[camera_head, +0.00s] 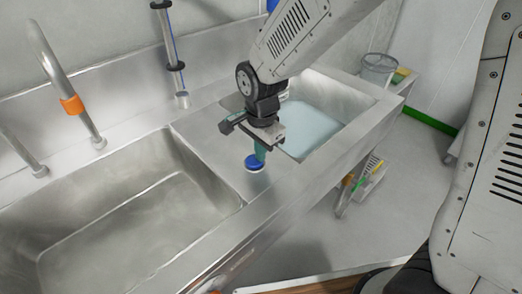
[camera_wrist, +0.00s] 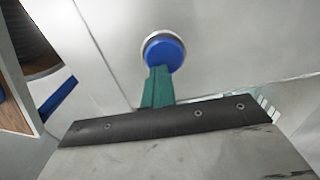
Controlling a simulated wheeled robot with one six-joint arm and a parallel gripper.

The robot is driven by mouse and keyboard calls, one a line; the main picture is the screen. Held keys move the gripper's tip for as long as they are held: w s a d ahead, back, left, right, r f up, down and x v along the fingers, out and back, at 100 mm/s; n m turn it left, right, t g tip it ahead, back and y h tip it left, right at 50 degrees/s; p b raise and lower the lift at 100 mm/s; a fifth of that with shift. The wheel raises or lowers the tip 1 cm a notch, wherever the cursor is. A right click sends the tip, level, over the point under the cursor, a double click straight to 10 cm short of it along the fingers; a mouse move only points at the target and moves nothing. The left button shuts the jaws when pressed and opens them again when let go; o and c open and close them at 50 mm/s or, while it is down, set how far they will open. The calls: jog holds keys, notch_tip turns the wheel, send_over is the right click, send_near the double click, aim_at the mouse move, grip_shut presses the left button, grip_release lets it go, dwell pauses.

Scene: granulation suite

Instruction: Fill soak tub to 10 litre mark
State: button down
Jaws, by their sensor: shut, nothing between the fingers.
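A steel double sink has an empty left basin (camera_head: 135,215) and a right basin (camera_head: 345,98) holding something pale blue (camera_head: 308,128), apparently liquid. I cannot make out a litre mark. A round blue button (camera_head: 255,163) in a pale ring sits on the steel between the basins; it also shows in the wrist view (camera_wrist: 163,53). My gripper (camera_head: 261,153) is shut and empty, its teal fingers pointing down at the button. In the wrist view the fingertips (camera_wrist: 159,75) overlap the button's near edge; I cannot tell whether they touch it.
A tap with an orange band (camera_head: 72,104) stands behind the left basin. An upright pipe with a blue stripe (camera_head: 172,45) rises behind the ledge. A grey bucket (camera_head: 378,68) stands past the right basin. A rack with brushes (camera_head: 362,178) is below the sink front.

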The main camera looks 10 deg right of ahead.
jog(key=shift+s+d+f, duration=0.25)
jog(key=shift+s+f, duration=0.2)
jog(key=shift+f, duration=0.15)
notch_tip(320, 180, up, 15)
jog(key=shift+w+a, duration=0.25)
jog(key=shift+w, duration=0.2)
jog(key=shift+r, duration=0.1)
jog(key=s+d+r+n+t, duration=0.1)
jog(key=s+d+r+n, duration=0.2)
jog(key=s+d+n, duration=0.8)
jog(key=s+d, duration=0.7)
jog(key=s, duration=0.2)
jog(key=shift+s+d, duration=0.15)
jog(key=shift+d, duration=0.25)
